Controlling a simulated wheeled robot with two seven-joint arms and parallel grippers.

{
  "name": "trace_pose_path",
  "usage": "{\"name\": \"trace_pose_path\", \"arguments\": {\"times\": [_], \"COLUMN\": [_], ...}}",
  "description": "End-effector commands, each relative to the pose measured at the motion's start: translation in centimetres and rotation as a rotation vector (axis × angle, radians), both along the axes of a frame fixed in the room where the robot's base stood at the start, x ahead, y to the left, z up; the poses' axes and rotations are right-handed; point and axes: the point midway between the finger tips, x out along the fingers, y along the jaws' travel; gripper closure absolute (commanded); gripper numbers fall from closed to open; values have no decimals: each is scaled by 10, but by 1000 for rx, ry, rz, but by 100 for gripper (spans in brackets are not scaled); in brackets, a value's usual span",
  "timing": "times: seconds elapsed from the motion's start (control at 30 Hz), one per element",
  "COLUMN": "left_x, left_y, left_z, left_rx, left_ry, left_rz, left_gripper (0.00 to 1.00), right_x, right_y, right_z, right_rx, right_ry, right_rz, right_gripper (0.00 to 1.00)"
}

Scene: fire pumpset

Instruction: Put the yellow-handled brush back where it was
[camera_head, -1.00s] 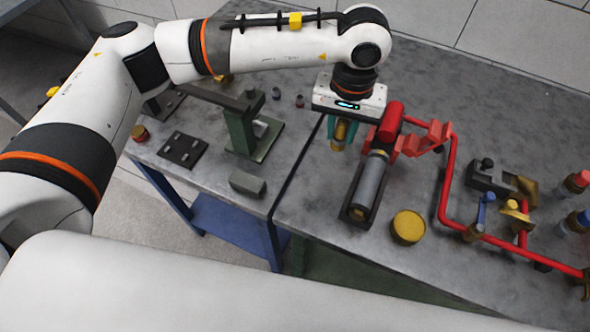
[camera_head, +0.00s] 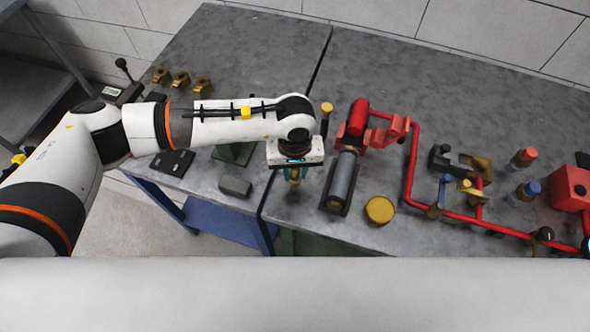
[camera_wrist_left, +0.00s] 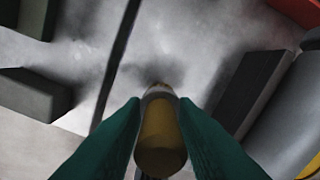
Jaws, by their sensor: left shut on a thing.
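My left gripper (camera_head: 293,176) is shut on a yellow-brown piece, which I take to be the yellow-handled brush (camera_head: 294,183). It hangs near the table's front edge, left of the grey cylinder. In the left wrist view, the green fingers (camera_wrist_left: 160,125) grip both sides of the brush's yellow handle (camera_wrist_left: 160,135). A pale end shows beyond the handle, with a shadow on the tabletop behind it. The bristles cannot be made out. My right gripper is not in view.
The grey cylinder (camera_head: 342,178) in its dark cradle stands close right. A yellow round tin (camera_head: 379,210), red piping (camera_head: 411,165) and a yellow-topped item (camera_head: 327,108) stand nearby. A grey block (camera_head: 235,185) lies left. The table's back middle is clear.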

Motion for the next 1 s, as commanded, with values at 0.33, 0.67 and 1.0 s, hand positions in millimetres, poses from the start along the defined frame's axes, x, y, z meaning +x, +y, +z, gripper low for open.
{"name": "trace_pose_path", "arguments": {"times": [0.33, 0.67, 1.0], "left_x": [0, 0, 0], "left_y": [0, 0, 0], "left_z": [-18, -21, -18], "left_rx": [-1, 0, 0], "left_ry": [0, 0, 0], "left_rz": [-1, 0, 0], "left_gripper": [96, 52, 52], "right_x": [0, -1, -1], "right_y": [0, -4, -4], "right_z": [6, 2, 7], "right_rx": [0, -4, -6], "right_ry": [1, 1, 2], "right_rz": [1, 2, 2], "right_gripper": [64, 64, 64]}}
